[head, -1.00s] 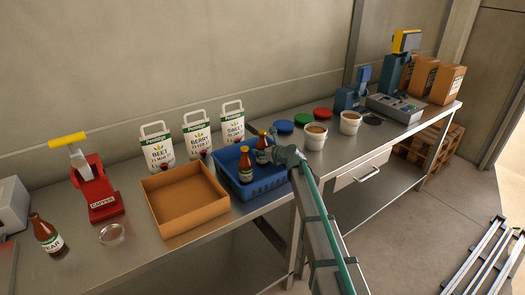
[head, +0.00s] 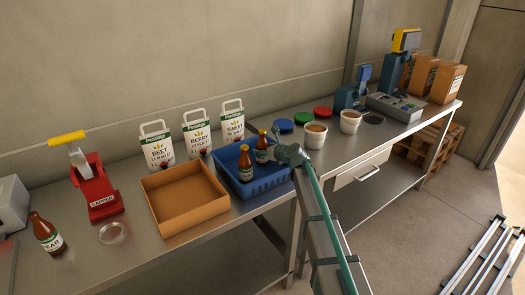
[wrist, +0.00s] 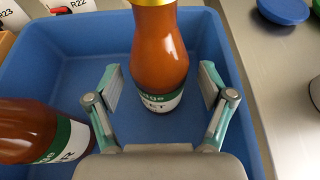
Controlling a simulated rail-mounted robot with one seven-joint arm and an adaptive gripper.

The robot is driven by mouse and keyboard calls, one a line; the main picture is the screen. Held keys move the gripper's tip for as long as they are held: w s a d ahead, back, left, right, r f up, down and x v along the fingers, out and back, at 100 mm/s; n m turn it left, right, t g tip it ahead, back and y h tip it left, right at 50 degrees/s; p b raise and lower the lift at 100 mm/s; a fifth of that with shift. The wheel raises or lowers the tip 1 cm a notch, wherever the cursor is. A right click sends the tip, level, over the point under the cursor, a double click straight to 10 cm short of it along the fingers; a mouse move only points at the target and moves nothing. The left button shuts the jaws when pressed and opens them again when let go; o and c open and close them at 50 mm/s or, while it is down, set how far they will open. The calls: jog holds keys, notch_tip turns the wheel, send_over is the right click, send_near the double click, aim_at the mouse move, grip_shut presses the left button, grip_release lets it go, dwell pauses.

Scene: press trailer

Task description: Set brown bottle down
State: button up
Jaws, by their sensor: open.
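A brown bottle (wrist: 158,75) with a white and green label stands upright in the blue crate (wrist: 65,40). My gripper (wrist: 160,88) is open, with one finger on each side of this bottle and a visible gap at both sides. The bottle (head: 262,150) also shows in the head view, close to the end of my arm, where the fingers are hard to make out. A second brown bottle (head: 245,166) stands to its left in the crate and shows at the lower left of the wrist view (wrist: 35,130).
An empty cardboard tray (head: 187,222) lies left of the crate. Another bottle (head: 46,234), a red capper (head: 98,190) and a small glass dish (head: 112,233) are further left. White tubs (head: 314,136) and colored lids (head: 322,112) are to the right.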

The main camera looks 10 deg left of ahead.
jog(key=b+v, duration=0.1)
jog(key=v, duration=0.9)
jog(key=shift+s+d+r, duration=0.15)
